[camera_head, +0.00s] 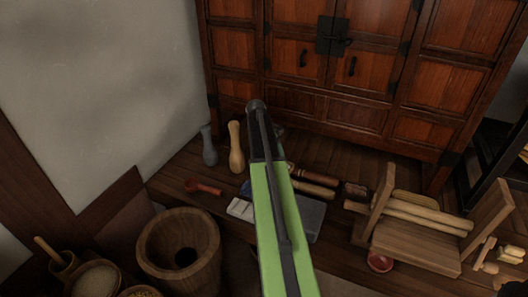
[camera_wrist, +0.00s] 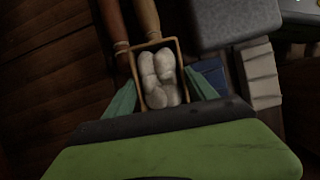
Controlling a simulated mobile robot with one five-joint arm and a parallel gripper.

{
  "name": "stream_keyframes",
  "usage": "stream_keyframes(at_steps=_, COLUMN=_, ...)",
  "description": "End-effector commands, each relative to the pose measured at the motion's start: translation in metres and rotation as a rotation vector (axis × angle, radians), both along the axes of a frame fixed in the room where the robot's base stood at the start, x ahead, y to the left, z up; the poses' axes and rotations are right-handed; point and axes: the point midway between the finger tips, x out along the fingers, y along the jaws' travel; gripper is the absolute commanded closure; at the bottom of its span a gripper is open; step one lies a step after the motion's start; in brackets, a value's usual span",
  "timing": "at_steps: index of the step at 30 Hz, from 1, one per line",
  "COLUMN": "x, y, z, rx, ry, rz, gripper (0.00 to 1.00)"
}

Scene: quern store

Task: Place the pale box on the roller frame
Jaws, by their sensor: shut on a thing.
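My gripper (camera_wrist: 160,90) shows in the wrist view, its two teal fingers closed on opposite sides of a small pale box (camera_wrist: 143,58). The box has a thin tan rim and holds several whitish rounded lumps. In the head view the gripper and box are hidden behind my green arm. The roller frame (camera_head: 412,249) stands at the right in the head view. It is wooden, with two upright end boards and pale rollers running between them. It is not clearly seen in the wrist view.
A grey slab (camera_head: 310,221), white blocks (camera_head: 240,208) and wooden rollers (camera_head: 312,174) lie near my arm. A small dark box (camera_head: 355,191) and red bowl (camera_head: 380,262) sit near the frame. A wooden tub (camera_head: 180,246) stands left; a cabinet (camera_head: 375,70) stands behind.

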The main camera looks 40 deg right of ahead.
Motion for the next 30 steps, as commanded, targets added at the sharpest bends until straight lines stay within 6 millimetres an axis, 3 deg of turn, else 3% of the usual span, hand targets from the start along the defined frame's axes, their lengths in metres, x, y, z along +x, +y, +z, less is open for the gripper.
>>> stream_keyframes(at_steps=18, x=-0.001, y=0.0, z=0.08, rx=-0.001, ry=0.0, rz=0.001, gripper=0.79)
stream_keyframes(at_steps=20, x=-0.001, y=0.0, z=0.054, rx=-0.001, ry=0.0, rz=0.001, gripper=0.79)
stream_keyframes(at_steps=30, x=-0.001, y=0.0, z=0.01, rx=-0.001, ry=0.0, rz=0.001, gripper=0.79)
